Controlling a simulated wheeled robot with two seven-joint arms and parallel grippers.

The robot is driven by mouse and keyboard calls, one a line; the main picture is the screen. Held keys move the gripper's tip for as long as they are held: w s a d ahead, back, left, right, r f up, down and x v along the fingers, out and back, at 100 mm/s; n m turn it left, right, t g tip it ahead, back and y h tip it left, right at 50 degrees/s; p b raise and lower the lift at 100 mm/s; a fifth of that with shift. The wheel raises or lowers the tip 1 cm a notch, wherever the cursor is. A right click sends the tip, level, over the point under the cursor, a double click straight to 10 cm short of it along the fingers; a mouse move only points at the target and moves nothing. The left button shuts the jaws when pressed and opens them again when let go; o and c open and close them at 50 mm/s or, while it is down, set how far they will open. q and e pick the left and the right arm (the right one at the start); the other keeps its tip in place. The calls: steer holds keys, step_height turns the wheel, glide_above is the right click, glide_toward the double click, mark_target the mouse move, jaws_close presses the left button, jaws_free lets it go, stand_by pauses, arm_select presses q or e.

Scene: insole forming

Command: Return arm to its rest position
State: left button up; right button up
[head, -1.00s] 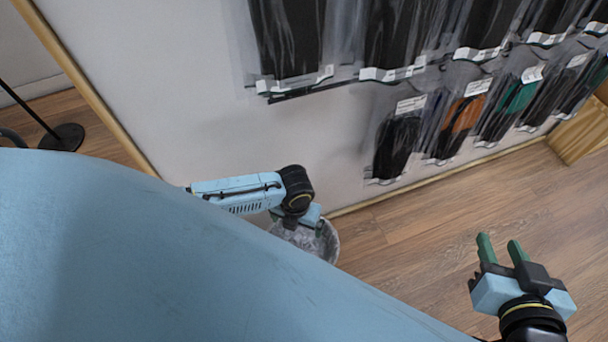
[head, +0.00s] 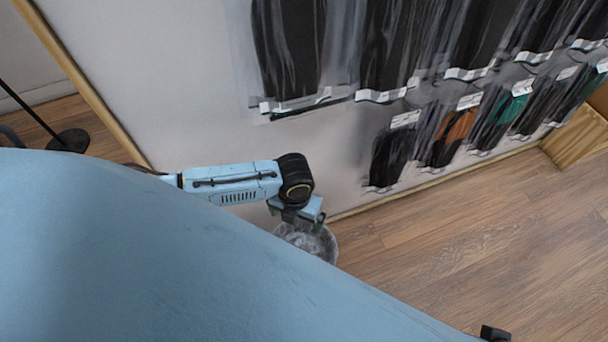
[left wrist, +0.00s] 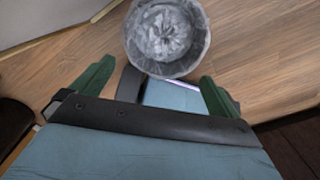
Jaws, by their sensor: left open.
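My left gripper (head: 298,222) reaches in from the left in the head view, pointing down beside the bin. In the left wrist view its two green fingers (left wrist: 155,88) stand wide apart with nothing between them held. A round bin with a clear crumpled liner (head: 310,243) stands on the floor below the gripper, partly hidden by it. The bin also shows in the left wrist view (left wrist: 168,38), beyond the fingers. At the bottom right of the head view only a small dark piece of my right arm shows; its gripper is out of frame.
A white display wall (head: 190,70) with several packaged insoles (head: 390,155) rises close behind the left arm. A wooden box (head: 578,138) stands at the right by the wall. A black stand base (head: 68,141) is at the far left. The wooden floor (head: 450,240) at right is clear.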

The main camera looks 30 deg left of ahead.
arm_select(q)
steer(key=shift+r, duration=0.3)
arm_select(e)
steer(key=shift+d+f, duration=0.1)
steer(key=shift+f, duration=0.2)
